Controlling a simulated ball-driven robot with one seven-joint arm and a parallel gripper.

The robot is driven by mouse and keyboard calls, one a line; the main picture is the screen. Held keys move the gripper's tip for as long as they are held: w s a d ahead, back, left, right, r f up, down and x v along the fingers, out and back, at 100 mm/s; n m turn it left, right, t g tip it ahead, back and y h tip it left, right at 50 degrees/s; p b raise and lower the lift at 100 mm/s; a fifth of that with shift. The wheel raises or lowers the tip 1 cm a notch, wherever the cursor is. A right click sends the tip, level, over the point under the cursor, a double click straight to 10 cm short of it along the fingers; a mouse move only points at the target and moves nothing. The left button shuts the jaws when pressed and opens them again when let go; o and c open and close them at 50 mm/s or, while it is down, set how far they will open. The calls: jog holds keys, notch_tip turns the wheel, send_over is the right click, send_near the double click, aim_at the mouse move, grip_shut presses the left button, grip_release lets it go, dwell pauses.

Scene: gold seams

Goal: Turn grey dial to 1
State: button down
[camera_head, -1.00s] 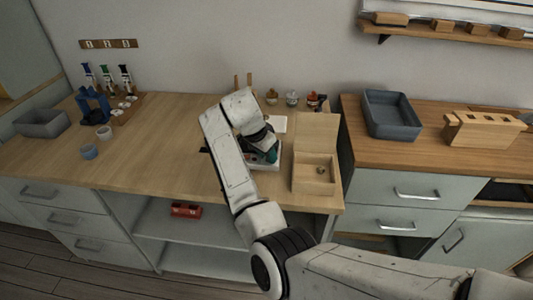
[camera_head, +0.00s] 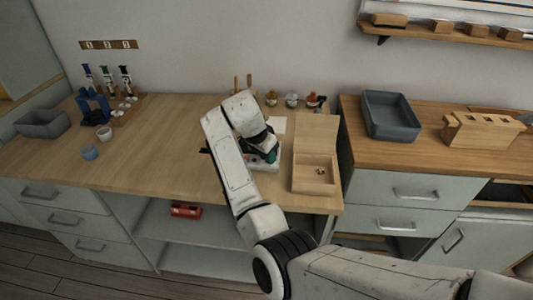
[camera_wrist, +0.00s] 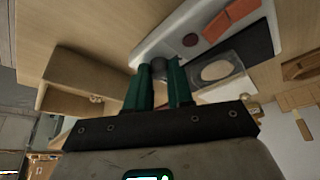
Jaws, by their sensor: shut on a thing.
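An open wooden box (camera_head: 314,174) stands just right of the device. Small jars (camera_head: 291,100) stand behind, near the wall. The worktop's middle left is clear.

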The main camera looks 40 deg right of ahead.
jog(key=n+p, duration=0.1)
jog(key=n+t+p, duration=0.1)
jog(key=p, duration=0.1)
jog(key=shift+s+r, duration=0.2)
jog(key=shift+r, duration=0.1)
jog(key=n+t+p, duration=0.1)
jog(key=n+p, duration=0.2)
jog(key=shift+s+d+y+p, duration=0.1)
jog(key=shift+y+p, duration=0.2)
jog(key=shift+p, duration=0.05)
jog(key=n+t+p, duration=0.1)
jog(key=n+p, duration=0.2)
jog(key=shift+n+y, duration=0.3)
jog(key=shift+y, duration=0.1)
jog(key=shift+d+f+n+t+y+p, duration=0.1)
jog(key=shift+n+t+y+p, duration=0.1)
jog(key=shift+n+p, duration=0.5)
jog(key=shift+d+f+n+t+y+p, duration=0.1)
jog(key=shift+n+t+y+p, duration=0.1)
jog(key=shift+n+p, duration=0.45)
jog(key=shift+n, duration=0.25)
jog(key=c, duration=1.3)
grip_release()
jog(key=shift+s, duration=0.1)
